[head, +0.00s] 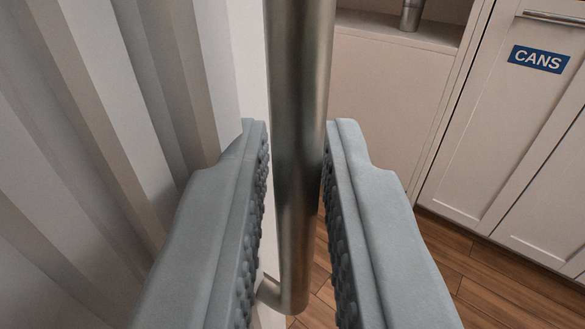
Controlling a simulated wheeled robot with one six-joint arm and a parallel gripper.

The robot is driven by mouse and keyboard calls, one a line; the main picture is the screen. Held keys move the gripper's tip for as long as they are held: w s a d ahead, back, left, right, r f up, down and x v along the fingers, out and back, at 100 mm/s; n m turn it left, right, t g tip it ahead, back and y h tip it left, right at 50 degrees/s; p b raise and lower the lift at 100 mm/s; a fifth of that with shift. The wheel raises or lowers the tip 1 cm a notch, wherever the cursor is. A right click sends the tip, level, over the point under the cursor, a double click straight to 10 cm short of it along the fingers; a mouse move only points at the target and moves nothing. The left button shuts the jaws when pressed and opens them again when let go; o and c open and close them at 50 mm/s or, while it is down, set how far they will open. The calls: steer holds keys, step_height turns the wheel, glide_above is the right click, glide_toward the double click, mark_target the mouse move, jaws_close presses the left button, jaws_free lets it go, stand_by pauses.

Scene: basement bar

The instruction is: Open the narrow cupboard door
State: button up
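A vertical round metal bar handle (298,70) runs down the middle of the head view. Its lower end bends left in a short post toward a white surface seen at a steep angle. That surface adjoins a pale fluted panel (110,110) filling the left side, apparently the narrow cupboard door. My gripper (298,165) has one grey finger on each side of the bar. The bar fills the gap at the fingertips, and both ribbed pads appear to touch it. The handle's upper end is out of frame.
On the right is a white cupboard door with a blue "CANS" label (539,59) and a horizontal metal handle (552,18). An open shelf (395,28) holding a metal object (411,14) is left of it. Wooden floor (480,280) shows at lower right.

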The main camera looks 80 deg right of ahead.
steer(key=s+a, duration=0.1)
steer(key=a, duration=1)
steer(key=shift+a, duration=0.3)
